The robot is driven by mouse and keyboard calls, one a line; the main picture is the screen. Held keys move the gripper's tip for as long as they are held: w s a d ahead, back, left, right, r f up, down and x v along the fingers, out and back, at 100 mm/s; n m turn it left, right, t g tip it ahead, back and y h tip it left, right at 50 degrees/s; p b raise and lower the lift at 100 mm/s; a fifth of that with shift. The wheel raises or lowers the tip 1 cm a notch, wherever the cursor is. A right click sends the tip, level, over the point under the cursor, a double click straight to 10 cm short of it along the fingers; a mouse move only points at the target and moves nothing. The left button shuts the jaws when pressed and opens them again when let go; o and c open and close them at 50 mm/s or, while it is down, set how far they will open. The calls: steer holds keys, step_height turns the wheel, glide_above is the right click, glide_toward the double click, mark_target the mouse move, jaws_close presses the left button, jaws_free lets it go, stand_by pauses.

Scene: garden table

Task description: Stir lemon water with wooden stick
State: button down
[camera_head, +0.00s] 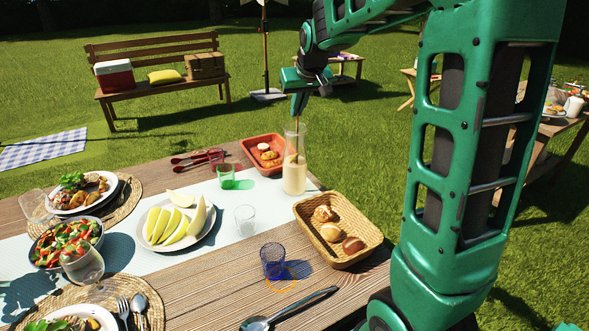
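A tall glass carafe (294,175) with cloudy beige liquid in its lower half stands upright near the far right corner of the table. My gripper (300,91) is above the carafe, pointing down. It appears shut on a brown wooden stick (298,106). The stick points down at the mouth of the carafe, and its lower part seems to be inside the neck. Whether its tip touches the liquid is too small to tell. The fingertips are small and partly dark.
The table (215,290) also holds an orange tray (247,146) left of the carafe, a bread basket (359,250) to its right front, a plate of melon slices (208,234) and several small glasses, including a green glass (226,177). A large spoon (290,309) lies in front.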

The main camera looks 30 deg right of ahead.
steer(key=shift+w+d, duration=0.7)
steer(key=shift+w+a, duration=0.7)
steer(key=shift+a, duration=0.05)
steer(key=shift+s, duration=0.15)
stand_by(0.6)
steer(key=shift+s, duration=0.6)
steer(key=shift+r, duration=0.1)
